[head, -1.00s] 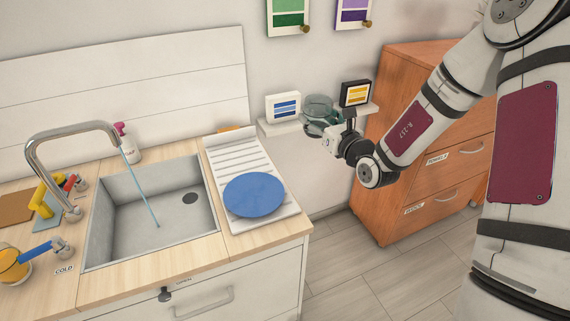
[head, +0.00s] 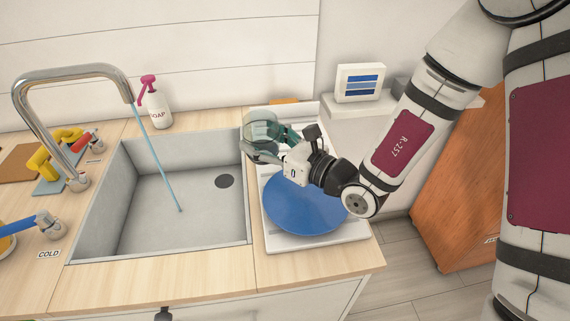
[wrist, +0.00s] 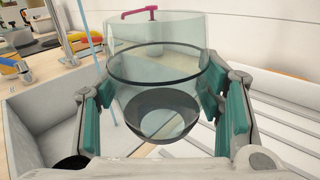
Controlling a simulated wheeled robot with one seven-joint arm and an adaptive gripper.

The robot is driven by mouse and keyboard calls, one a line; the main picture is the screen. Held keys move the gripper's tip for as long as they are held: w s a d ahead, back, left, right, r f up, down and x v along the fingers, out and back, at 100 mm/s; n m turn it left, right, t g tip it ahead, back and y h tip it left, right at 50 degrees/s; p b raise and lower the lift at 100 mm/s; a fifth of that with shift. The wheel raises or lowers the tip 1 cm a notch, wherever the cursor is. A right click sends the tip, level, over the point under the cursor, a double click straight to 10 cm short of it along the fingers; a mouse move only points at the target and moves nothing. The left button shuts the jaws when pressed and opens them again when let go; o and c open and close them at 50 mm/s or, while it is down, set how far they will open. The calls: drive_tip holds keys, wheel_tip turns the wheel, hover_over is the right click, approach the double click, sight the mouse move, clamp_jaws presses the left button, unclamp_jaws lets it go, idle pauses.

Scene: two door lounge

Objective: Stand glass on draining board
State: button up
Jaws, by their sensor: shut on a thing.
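My gripper (head: 268,142) is shut on a clear glass (head: 263,124), with its teal pads on both sides of it. In the wrist view the gripper (wrist: 158,105) holds the glass (wrist: 157,62) between its fingers, and the sink shows behind on the left. The white ribbed draining board (head: 317,243) lies on the counter right of the sink. A blue plate (head: 303,207) lies on its front part. The glass appears over the board's back left part, near the sink edge. The arm hides much of the board's back; I cannot tell how high the glass is above it.
The grey sink (head: 180,215) is left of the board, with water running from the tap (head: 75,80). A soap bottle (head: 155,105) stands behind it. A small shelf (head: 360,105) with a framed sign (head: 360,83) is at the right.

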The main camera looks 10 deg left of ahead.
drive_tip(key=shift+s+a+f+g, duration=0.2)
drive_tip(key=shift+a+f+g, duration=0.1)
drive_tip(key=shift+a, duration=0.4)
drive_tip(key=shift+w+a+y, duration=0.15)
drive_tip(key=shift+a+y, duration=0.05)
drive_tip(key=shift+y, duration=0.1)
drive_tip(key=w+d, duration=0.2)
drive_tip(key=w, duration=0.2)
drive_tip(key=w+d+f, duration=0.1)
drive_tip(key=w+d, duration=0.1)
drive_tip(key=w, duration=0.3)
drive_tip(key=w+d+b, duration=0.1)
drive_tip(key=w+d, duration=0.1)
drive_tip(key=w, duration=0.3)
drive_tip(key=shift+d+f, duration=0.1)
drive_tip(key=shift+f, duration=0.15)
wheel_tip(320, 180, down, 4)
drive_tip(key=shift+r, duration=0.2)
drive_tip(key=o, duration=1.3)
drive_tip(key=shift+f, duration=0.15)
drive_tip(key=shift+c, duration=0.2)
